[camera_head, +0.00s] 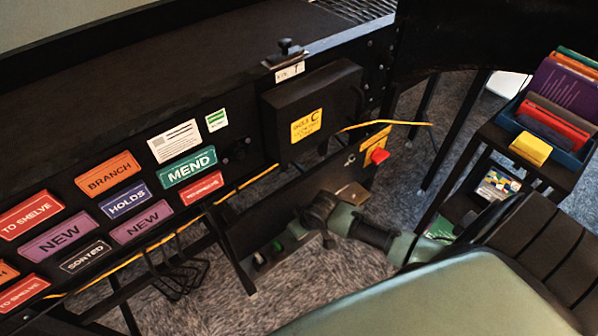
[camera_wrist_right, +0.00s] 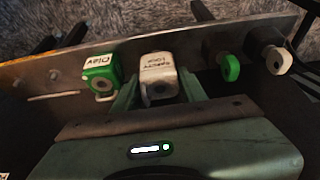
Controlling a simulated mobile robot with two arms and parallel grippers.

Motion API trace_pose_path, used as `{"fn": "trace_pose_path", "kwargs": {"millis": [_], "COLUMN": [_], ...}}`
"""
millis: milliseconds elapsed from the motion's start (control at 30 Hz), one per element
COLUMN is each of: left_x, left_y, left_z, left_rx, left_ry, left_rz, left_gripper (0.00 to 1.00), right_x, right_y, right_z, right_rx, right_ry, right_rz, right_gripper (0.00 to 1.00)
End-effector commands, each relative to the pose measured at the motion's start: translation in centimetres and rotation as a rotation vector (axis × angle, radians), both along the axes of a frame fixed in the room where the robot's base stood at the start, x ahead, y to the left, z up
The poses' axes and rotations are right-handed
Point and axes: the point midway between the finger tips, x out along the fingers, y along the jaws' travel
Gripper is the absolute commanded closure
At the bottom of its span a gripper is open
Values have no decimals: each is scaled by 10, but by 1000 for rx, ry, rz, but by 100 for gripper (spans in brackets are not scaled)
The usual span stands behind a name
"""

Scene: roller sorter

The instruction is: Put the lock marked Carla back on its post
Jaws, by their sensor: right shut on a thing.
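My right gripper (camera_wrist_right: 158,92) is shut on a white lock (camera_wrist_right: 160,72) in the right wrist view. The lock's small front label looks like safety-lock wording; I cannot read Carla on it. It is close to a dark board (camera_wrist_right: 45,72), and I cannot tell whether it touches a post. A green lock (camera_wrist_right: 101,72) with a name label, perhaps Olav, is just left of it. Farther right are another green lock (camera_wrist_right: 230,66) and another white one (camera_wrist_right: 272,60). In the head view my right gripper (camera_head: 306,222) is at the board (camera_head: 243,235); its fingertips are hard to make out.
A black box (camera_head: 310,98) with a yellow label is above. A yellow cable (camera_head: 215,203) runs along the sorter. A small shelf with a blue bin (camera_head: 560,140) stands at the right.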

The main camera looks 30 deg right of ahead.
Motion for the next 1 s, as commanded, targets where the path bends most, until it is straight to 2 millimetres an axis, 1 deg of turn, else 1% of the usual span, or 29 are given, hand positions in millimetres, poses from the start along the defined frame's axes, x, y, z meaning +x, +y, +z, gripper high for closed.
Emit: {"fn": "trace_pose_path", "kwargs": {"millis": [533, 1000], "left_x": [0, 0], "left_y": [0, 1], "left_z": [-7, -8], "left_rx": [0, 1], "left_ry": [0, 1], "left_rz": [0, 1], "left_gripper": [65, 65], "right_x": [1, 1], "right_y": [0, 0], "right_z": [-16, -19], "right_rx": [1, 2], "right_ry": [-2, -3], "right_rz": [-1, -1], "right_gripper": [100, 100]}}
